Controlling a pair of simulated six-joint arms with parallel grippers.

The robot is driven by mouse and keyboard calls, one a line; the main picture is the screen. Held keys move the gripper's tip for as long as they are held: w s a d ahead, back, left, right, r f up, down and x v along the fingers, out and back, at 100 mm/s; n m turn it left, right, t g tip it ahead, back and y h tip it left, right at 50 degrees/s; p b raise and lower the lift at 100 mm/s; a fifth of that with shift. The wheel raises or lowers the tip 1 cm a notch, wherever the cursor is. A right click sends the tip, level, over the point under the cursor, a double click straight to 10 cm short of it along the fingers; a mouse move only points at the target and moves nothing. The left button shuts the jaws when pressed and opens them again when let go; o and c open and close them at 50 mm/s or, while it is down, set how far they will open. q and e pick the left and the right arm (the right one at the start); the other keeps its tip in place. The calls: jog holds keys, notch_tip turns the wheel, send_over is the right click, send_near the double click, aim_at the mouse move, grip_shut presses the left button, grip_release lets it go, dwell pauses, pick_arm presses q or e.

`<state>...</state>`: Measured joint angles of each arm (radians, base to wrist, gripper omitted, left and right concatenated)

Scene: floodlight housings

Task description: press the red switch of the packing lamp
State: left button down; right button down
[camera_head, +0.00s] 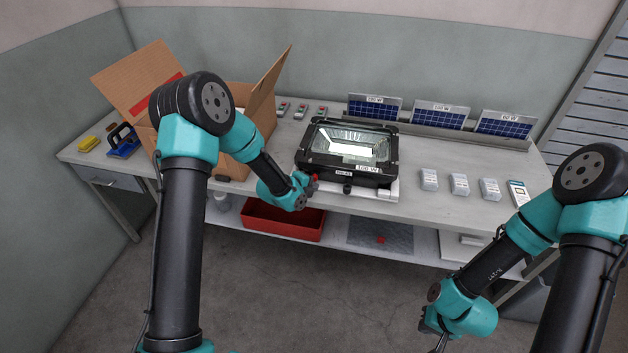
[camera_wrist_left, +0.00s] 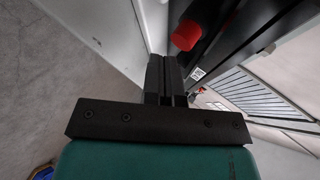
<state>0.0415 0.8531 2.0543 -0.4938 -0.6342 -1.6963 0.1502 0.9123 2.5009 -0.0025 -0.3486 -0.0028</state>
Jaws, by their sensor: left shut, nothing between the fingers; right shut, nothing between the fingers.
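The black floodlight (camera_head: 343,168), with a 100 W label, lies on a white base on the workbench. Its red switch (camera_head: 315,177) shows at the front left corner in the head view, partly hidden by my left gripper (camera_head: 307,184). In the left wrist view the red switch (camera_wrist_left: 186,36) is a round red button on the dark housing, just beyond the shut fingertips (camera_wrist_left: 166,62). A small gap seems to lie between them, but touching cannot be ruled out. My right gripper (camera_head: 430,325) is shut and empty, low in front of the bench, far from the lamp.
An open cardboard box (camera_head: 262,100) stands left of the lamp. Small solar panels (camera_head: 438,115) line the back. Several small white packs (camera_head: 459,184) lie on the bench (camera_head: 425,207) to the right. A red bin (camera_head: 283,221) sits on the shelf below.

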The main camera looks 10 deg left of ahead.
pick_arm(q)
jog(key=shift+w, duration=0.3)
jog(key=shift+w, duration=0.75)
dwell(1.5)
jog(key=shift+s, duration=1.2)
jog(key=shift+s, duration=2.5)
